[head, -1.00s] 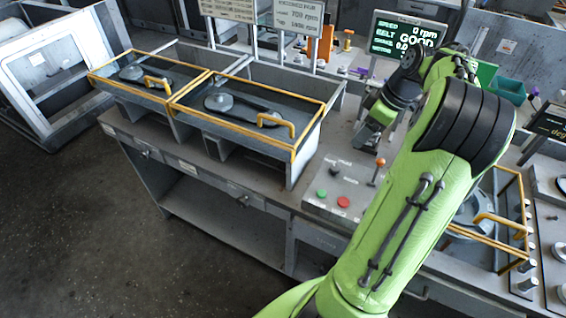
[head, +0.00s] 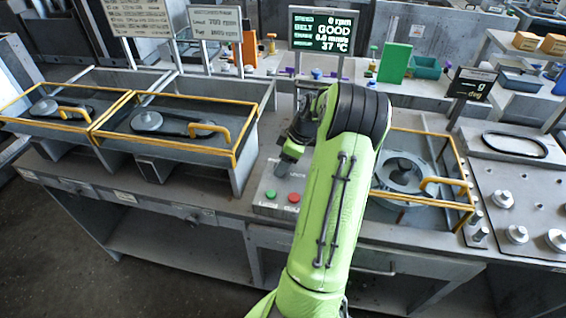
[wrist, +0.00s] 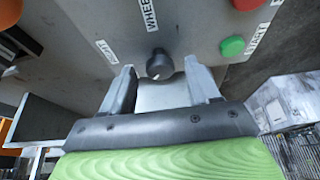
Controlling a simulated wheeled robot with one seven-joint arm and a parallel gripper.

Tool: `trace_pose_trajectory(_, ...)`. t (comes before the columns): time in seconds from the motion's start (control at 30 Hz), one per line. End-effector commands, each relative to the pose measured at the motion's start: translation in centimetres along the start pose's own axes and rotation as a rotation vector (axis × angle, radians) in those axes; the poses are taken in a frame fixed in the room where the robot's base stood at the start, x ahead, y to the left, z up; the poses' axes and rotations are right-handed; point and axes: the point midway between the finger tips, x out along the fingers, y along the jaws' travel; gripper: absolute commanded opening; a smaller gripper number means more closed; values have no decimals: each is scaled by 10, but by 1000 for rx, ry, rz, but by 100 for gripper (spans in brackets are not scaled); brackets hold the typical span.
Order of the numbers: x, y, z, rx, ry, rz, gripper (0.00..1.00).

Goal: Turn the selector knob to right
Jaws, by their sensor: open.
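The selector knob (wrist: 159,65) is a small round black knob on the grey control panel (wrist: 200,25), next to a label reading "WHEEL". My gripper (wrist: 162,75) is open in the wrist view, its two fingers apart with the knob between and slightly ahead of the tips. I cannot tell whether either finger touches it. In the head view my gripper (head: 285,165) points down over the rear of the control panel (head: 265,208) and hides the knob there.
A green button (wrist: 232,46) and a red button (wrist: 246,4) sit near the knob. The head view shows yellow-framed guards on both sides, with a left guard handle (head: 208,129) and a right guard handle (head: 440,185). A display screen (head: 323,31) stands behind.

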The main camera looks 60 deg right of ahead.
Motion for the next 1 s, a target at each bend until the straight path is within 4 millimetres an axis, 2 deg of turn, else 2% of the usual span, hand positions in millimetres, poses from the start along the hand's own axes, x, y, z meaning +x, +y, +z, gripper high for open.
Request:
trace_pose_trajectory(0.23,1,0,0,0,0,0,60)
trace_pose_trajectory(0.6,1,0,0,0,0,0,4)
trace_pose_trajectory(1.0,2,-1,0,77,0,32,4)
